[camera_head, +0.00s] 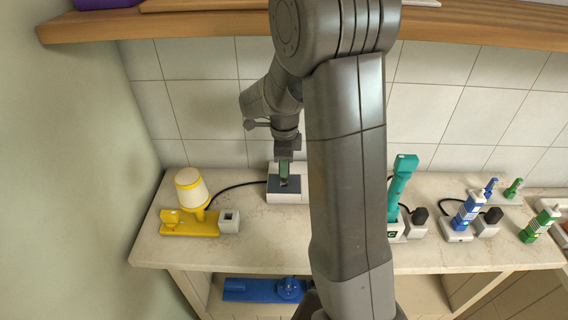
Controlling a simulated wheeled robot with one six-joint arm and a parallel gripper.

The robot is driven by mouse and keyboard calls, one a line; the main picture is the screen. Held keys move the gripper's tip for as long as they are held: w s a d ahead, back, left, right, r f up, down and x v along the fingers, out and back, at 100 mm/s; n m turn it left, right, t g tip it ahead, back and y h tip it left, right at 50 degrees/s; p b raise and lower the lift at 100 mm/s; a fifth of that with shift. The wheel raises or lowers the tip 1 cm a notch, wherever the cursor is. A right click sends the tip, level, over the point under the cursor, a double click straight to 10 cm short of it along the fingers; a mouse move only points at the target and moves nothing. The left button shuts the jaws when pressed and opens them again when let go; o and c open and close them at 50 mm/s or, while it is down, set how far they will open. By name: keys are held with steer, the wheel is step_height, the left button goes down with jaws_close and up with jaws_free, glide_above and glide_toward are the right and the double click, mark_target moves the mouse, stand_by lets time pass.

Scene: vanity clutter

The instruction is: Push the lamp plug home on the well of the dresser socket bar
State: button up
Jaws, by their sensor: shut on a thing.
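My gripper (284,172) points down at the back of the counter, left of centre. It is shut on a small dark green piece (284,169), which I take to be the lamp plug. The piece is right over a white block with a dark grey face (274,190), which looks like the dresser socket bar. I cannot tell whether the plug touches the well or how deep it sits, as the fingers hide it. A yellow lamp with a white shade (192,190) stands to the left. A black cord (234,186) runs between the lamp area and the block.
A teal handheld item (402,186) stands upright right of my arm. Blue (467,211) and green (540,222) bottle-like items stand farther right. A wooden shelf (200,23) hangs above. A blue object (262,289) lies on the lower shelf. The counter front is clear left of my arm.

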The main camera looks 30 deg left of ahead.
steer(key=shift+f+b, duration=1.5)
steer(key=shift+f, duration=0.55)
steer(key=o, duration=1.1)
steer(key=shift+r, duration=0.1)
step_height(320, 180, up, 14)
steer(key=shift+f+b, duration=0.2)
steer(key=shift+b, duration=0.15)
steer(key=shift+f, duration=0.15)
step_height(320, 180, down, 13)
steer(key=shift+f+p, duration=0.2)
steer(key=shift+p, duration=0.3)
steer(key=shift+r, duration=0.2)
